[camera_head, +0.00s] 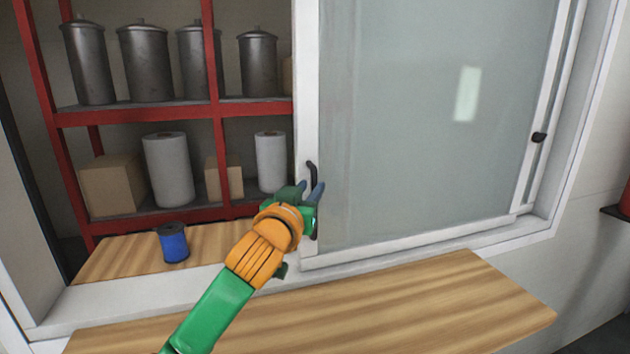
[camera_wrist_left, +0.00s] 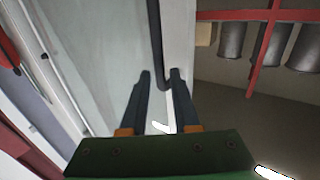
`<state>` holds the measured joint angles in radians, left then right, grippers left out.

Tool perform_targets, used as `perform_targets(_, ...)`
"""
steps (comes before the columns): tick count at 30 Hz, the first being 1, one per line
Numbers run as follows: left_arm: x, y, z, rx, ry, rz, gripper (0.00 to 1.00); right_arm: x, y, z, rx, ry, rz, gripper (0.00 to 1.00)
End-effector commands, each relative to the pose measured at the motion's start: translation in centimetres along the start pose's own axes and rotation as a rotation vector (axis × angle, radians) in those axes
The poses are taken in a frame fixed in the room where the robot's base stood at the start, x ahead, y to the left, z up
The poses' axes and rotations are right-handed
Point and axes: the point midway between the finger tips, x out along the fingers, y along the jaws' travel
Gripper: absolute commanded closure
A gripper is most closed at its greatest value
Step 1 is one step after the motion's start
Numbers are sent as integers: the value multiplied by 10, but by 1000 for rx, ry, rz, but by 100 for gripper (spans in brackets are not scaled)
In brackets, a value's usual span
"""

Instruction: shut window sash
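The window sash (camera_head: 420,130) is a frosted pane in a white frame, slid to the right, leaving the left part of the window open. A dark upright handle (camera_head: 312,172) is on its left stile; the handle also shows in the left wrist view (camera_wrist_left: 157,45). My left gripper (camera_head: 311,192) is at the lower part of this handle. In the left wrist view, its two dark fingers (camera_wrist_left: 160,75) are apart, with the handle's end in line with the gap between them. I cannot tell whether they touch it. My right gripper is not in view.
A wooden counter (camera_head: 420,305) runs below the window. Behind are red shelves (camera_head: 130,115) with metal canisters (camera_head: 146,62), white rolls (camera_head: 168,170) and boxes.

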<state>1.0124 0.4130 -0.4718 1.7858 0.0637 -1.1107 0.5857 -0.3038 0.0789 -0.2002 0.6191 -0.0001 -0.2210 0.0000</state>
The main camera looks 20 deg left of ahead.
Motion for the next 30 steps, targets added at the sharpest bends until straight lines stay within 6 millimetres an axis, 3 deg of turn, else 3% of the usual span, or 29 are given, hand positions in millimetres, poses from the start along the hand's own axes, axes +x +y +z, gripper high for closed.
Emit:
perform_targets(6, 25, 0, -2, -1, -2, 0, 70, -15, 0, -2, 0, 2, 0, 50)
perform_targets(17, 30, 0, 1, 1, 0, 0, 70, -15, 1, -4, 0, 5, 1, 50)
perform_targets(20, 30, 0, 1, 1, -1, 0, 97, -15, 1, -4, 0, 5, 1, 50)
perform_targets(21, 30, 0, 1, 1, -1, 0, 100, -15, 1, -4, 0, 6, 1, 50)
perform_targets(30, 30, 0, 1, 0, -1, 0, 100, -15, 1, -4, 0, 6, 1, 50)
